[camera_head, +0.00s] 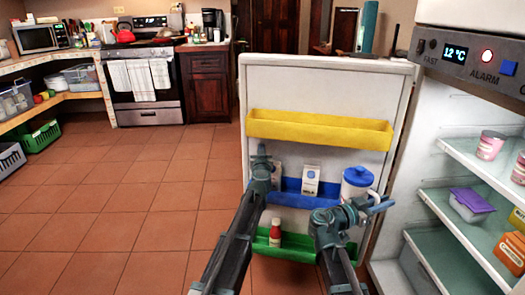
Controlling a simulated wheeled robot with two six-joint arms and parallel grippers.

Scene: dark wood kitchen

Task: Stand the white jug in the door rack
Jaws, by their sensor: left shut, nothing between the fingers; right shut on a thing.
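The white jug (356,188) with a blue lid stands upright at the right end of the blue door rack (321,186). My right gripper (380,205) is at the jug's lower front and is shut on it. The jug's base is hidden behind this gripper, so I cannot tell whether it rests in the rack. My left gripper (262,153) is shut and empty, in front of the door at the left end of the blue rack.
The blue rack also holds white cartons (310,180). A yellow rack (320,130) is above and empty; a green rack (300,246) below holds a red bottle (275,236). Fridge shelves (465,225) with tubs and boxes are at right. Open tiled floor lies left.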

